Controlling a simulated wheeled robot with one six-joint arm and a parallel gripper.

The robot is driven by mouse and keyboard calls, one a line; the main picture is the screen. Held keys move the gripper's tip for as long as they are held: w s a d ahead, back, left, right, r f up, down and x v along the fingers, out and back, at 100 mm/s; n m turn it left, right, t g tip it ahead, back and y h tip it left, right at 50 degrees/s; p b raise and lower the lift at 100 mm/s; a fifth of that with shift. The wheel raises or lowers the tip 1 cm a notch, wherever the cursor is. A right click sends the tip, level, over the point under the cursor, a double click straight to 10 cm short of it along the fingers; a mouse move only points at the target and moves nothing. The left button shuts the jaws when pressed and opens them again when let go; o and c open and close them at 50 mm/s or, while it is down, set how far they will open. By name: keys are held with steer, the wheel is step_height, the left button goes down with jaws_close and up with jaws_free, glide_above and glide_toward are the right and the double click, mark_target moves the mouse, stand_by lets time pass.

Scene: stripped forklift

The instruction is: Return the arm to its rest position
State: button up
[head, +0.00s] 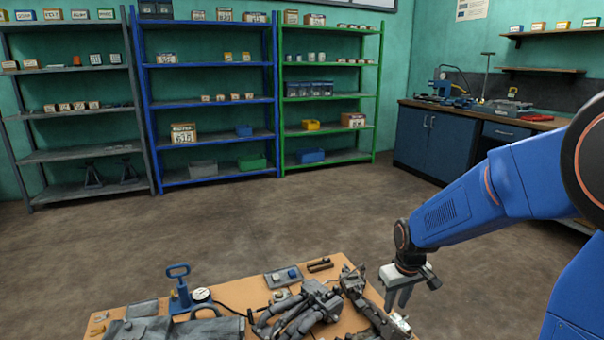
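My blue arm reaches in from the right edge, bent down at its dark wrist. My gripper (397,303) hangs pointing down over the right edge of the tan workbench (237,288). Its two grey fingers show a small gap with nothing visible between them. Just left of and below it lie grey metal parts on the bench; I cannot tell the exact clearance between them and the fingers.
The bench holds a dark hose-like assembly (300,312), a blue-handled pump with a gauge (180,290) and a small tray (283,278). Shelving racks (208,100) line the back wall. A blue cabinet (428,143) stands right. The floor (250,215) between is clear.

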steer(key=s+d+r+m+t, duration=0.1)
steer(key=s+r, duration=0.6)
steer(key=s, duration=0.6)
steer(key=s+d+r+m+t, duration=0.1)
steer(key=s+r+m+t, duration=0.1)
steer(key=s+r, duration=0.6)
steer(key=s, duration=0.5)
steer(key=shift+s+d, duration=0.15)
steer(key=shift+s, duration=0.05)
